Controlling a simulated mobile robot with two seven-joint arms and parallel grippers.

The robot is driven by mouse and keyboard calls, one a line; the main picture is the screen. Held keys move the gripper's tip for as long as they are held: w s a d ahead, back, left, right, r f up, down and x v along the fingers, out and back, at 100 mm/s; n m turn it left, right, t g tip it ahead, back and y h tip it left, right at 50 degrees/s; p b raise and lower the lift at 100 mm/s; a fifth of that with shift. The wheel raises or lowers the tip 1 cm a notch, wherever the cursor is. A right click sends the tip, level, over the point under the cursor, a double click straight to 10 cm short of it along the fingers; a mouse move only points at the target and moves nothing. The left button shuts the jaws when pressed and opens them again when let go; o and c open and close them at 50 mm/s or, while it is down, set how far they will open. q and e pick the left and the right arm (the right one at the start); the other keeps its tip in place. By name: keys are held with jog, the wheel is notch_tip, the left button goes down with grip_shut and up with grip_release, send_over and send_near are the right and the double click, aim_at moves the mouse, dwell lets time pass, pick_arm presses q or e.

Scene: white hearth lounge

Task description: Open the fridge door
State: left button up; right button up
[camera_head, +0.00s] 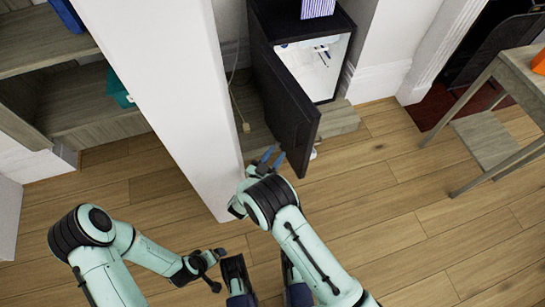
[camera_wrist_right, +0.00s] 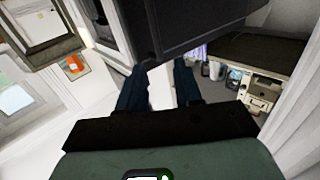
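The small black fridge (camera_head: 337,22) stands at the top centre of the head view. Its door (camera_head: 284,98) is swung out at a wide angle and shows the white interior (camera_head: 318,66). My right gripper (camera_head: 271,157) is at the door's lower left, by its outer face. In the right wrist view its two dark blue fingers (camera_wrist_right: 160,88) are apart. The dark door panel (camera_wrist_right: 195,28) lies just beyond the fingertips, with no clear grip on it. My left gripper (camera_head: 214,269) is low in the head view, its dark fingers apart, with nothing seen between them.
A white wall end (camera_head: 175,80) stands close to the left of my right arm. Wooden shelves (camera_head: 70,100) with a teal item (camera_head: 118,88) are at left. A wooden table (camera_head: 510,90) is at right. The wooden floor (camera_head: 400,210) is clear between fridge and table.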

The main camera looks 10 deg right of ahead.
pick_arm(q)
jog(key=shift+s+a, duration=0.3)
jog(key=shift+a, duration=0.05)
